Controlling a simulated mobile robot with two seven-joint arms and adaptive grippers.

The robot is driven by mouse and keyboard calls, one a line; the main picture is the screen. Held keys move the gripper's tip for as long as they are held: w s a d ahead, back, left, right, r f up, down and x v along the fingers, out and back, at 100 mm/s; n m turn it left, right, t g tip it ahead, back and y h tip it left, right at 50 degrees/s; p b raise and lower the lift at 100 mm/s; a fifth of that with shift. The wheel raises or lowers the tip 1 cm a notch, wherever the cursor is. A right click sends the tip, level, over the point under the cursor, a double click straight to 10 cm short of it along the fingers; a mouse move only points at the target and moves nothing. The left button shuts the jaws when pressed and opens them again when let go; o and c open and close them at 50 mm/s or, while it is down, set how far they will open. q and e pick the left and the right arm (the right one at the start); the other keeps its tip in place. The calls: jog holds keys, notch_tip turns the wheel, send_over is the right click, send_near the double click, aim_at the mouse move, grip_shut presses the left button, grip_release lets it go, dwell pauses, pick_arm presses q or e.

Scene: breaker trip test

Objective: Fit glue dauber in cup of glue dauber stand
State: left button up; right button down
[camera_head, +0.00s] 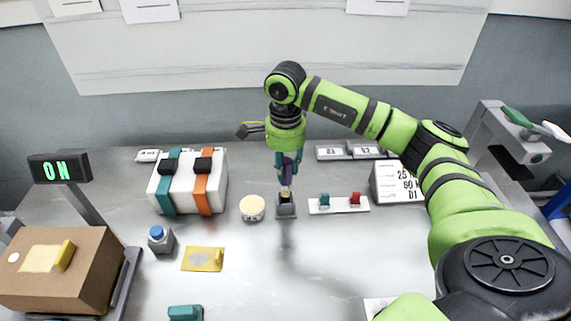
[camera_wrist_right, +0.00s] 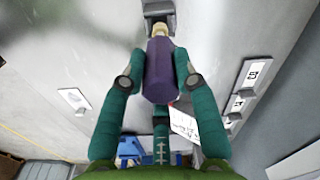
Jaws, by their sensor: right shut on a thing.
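My right gripper (camera_head: 288,178) points down, shut on the purple handle of the glue dauber (camera_head: 287,183). In the right wrist view the gripper (camera_wrist_right: 159,57) has its two teal fingers on either side of the purple handle (camera_wrist_right: 158,75). The dauber's pale tip points at the small grey glue dauber stand (camera_head: 286,211), which also shows at the top of the wrist view (camera_wrist_right: 158,8). The tip is at or just over the stand's cup; I cannot tell how far inside it is. The dauber looks nearly upright. My left gripper is not in view.
A round cream-topped pot (camera_head: 252,208) stands just left of the stand. A white plate with teal and red pieces (camera_head: 339,205) lies just right. A white block with teal and orange straps (camera_head: 187,183) is farther left. The table in front of the stand is clear.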

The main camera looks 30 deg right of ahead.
aim_at(286, 182)
jog(key=shift+f+b, duration=2.4)
jog(key=shift+f, duration=0.6)
jog(key=c, duration=0.9)
grip_release()
jog(key=shift+o, duration=0.2)
jog(key=shift+r, duration=0.1)
notch_tip(286, 182, up, 12)
jog(key=o, duration=0.9)
jog(key=shift+c, duration=0.2)
